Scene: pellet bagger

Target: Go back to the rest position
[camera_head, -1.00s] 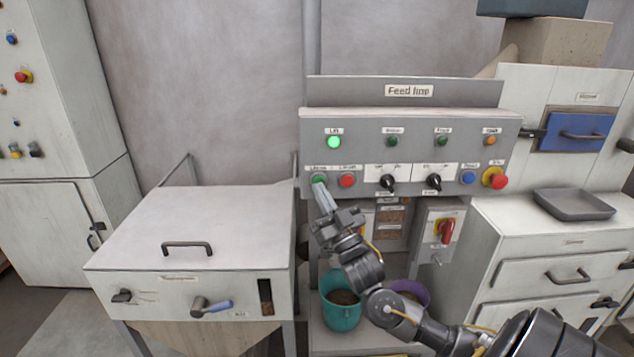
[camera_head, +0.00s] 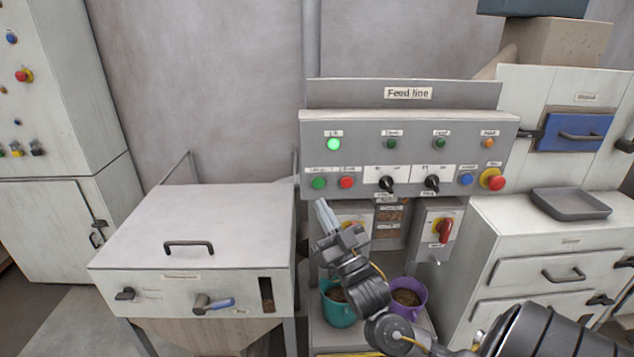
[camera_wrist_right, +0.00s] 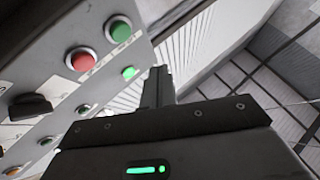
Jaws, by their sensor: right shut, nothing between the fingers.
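My right gripper (camera_head: 325,213) is shut and empty. In the head view it points up, just below the lower left corner of the grey Feed line panel (camera_head: 420,150), apart from the green button (camera_head: 319,183) above it. In the right wrist view the closed fingers (camera_wrist_right: 157,85) stand in the middle, with the green button (camera_wrist_right: 118,29) and the red button (camera_wrist_right: 81,60) to their left. A round green lamp (camera_head: 333,144) is lit on the panel. My left gripper is not in view.
A white hopper box (camera_head: 200,225) with a handle stands at left. A teal bucket (camera_head: 338,312) and a purple bucket (camera_head: 409,296) with pellets stand below my right arm. A white drawer cabinet (camera_head: 545,240) with a grey tray (camera_head: 571,204) is at right.

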